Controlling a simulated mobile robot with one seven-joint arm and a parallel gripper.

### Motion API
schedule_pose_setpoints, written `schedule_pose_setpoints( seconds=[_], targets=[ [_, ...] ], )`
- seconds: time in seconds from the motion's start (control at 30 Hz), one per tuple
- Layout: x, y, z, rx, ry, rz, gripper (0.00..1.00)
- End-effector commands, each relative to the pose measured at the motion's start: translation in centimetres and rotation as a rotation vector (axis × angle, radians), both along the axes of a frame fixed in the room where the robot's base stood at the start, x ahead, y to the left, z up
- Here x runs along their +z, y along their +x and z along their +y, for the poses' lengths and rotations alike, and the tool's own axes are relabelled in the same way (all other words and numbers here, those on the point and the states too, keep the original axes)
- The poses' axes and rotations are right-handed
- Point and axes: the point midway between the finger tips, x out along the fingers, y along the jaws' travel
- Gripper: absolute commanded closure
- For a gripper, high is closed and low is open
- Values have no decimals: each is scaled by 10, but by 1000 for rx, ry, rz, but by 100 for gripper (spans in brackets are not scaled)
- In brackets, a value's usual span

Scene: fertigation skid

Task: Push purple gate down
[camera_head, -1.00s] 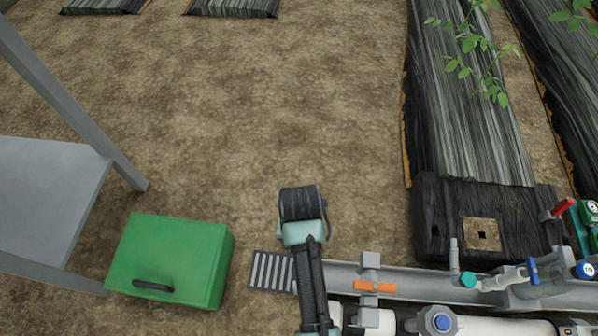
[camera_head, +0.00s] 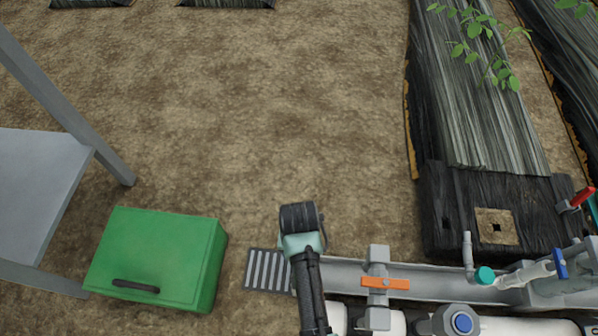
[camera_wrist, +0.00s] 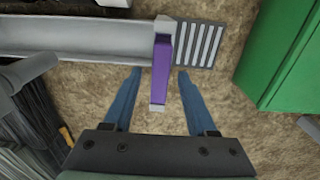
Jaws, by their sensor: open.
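The purple gate (camera_wrist: 161,68) is a narrow upright-looking purple bar with grey ends in the wrist view. It sits at the end of the grey channel (camera_wrist: 80,38), beside a slatted grate (camera_wrist: 196,43). My gripper (camera_wrist: 159,76) is open, with one blue finger on each side of the gate's lower part in the picture. Gaps show between the bar and both fingers, and I cannot tell the depth between them. In the head view the purple gate and my fingertips are hidden; my arm covers the spot near the grate (camera_head: 268,270).
A green box (camera_head: 155,258) stands left of the grate, also at the right of the wrist view (camera_wrist: 275,55). An orange gate (camera_head: 385,283) crosses the channel (camera_head: 345,280) to the right. White pipes with blue valves lie along the front. Open soil lies behind.

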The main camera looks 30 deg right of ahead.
Motion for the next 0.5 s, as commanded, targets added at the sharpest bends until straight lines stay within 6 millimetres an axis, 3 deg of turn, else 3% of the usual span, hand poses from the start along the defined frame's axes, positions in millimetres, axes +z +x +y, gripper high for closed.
schedule_pose_setpoints(
  seconds=[0.3, 0.5],
  targets=[
    [-2, 0, 0, 0, -1, -1, 43],
    [-2, 0, 0, 0, -1, -1, 78]
  ],
)
